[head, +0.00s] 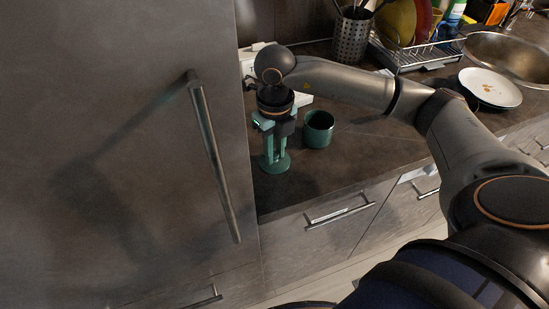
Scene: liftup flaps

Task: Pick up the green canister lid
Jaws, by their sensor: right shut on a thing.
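The green canister lid (282,165) is a flat round green disc at the left end of the dark countertop. My right gripper (274,155) points down over it and is shut on its upper part. The fingers hide much of the lid's top. I cannot tell whether the lid rests on the counter or is just above it. The green canister (319,131) stands upright and open-topped just to the right of the gripper, apart from it. My left gripper is not in view.
A tall cabinet door with a long handle (215,160) rises close on the left. A white object (304,99) lies behind the gripper. A utensil holder (350,40), dish rack (425,55), white plate (490,87) and sink (515,58) are farther right. The front counter is clear.

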